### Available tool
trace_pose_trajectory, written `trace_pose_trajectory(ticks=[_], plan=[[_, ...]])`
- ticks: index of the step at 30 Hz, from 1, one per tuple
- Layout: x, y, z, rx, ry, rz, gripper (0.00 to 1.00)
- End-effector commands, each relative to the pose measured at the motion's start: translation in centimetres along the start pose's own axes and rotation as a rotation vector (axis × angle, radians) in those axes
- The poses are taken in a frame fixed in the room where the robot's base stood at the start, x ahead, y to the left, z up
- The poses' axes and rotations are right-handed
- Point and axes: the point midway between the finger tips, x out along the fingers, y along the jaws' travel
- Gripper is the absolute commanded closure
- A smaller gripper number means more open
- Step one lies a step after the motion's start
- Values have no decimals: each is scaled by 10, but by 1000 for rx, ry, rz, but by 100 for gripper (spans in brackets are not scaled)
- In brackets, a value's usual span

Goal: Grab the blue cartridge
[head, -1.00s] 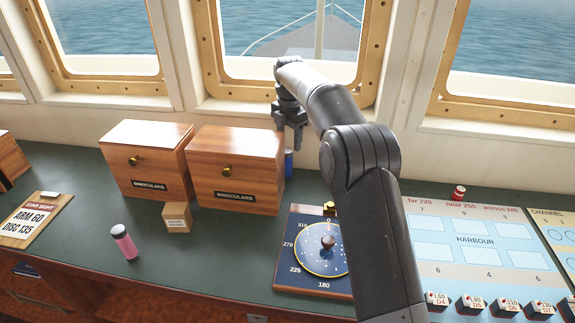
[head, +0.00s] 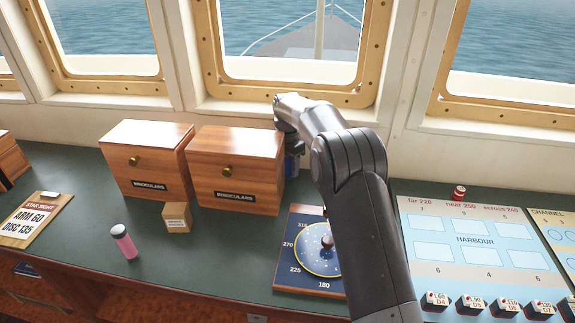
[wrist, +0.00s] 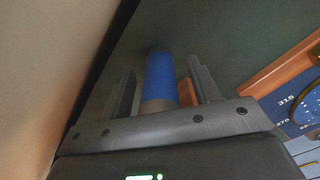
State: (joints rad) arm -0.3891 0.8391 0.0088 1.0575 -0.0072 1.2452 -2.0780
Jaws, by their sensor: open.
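The blue cartridge (wrist: 160,78) is a blue cylinder with a greyish band at its near end. In the wrist view it lies between the two fingers of my gripper (wrist: 162,68), which are open, with a gap visible on each side. In the head view only a small blue part of the cartridge (head: 290,166) shows, beside the right wooden box and behind my arm. My gripper is lowered there and is mostly hidden by the box and my own wrist.
Two wooden binocular boxes (head: 147,160) (head: 237,170) stand left of the cartridge, the right one close by. A dark blue disc board (head: 290,279) lies in front. The window wall (head: 240,114) is close behind.

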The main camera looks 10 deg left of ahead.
Motion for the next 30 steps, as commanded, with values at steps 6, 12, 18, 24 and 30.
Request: trace_pose_trajectory(ticks=[6, 12, 18, 24, 30], plan=[[0, 0, 0, 0, 0, 0, 56], [-1, 0, 0, 1, 0, 0, 73], [-1, 0, 0, 1, 0, 0, 89], [-1, 0, 0, 1, 0, 1, 95], [-4, 0, 0, 1, -1, 2, 95]])
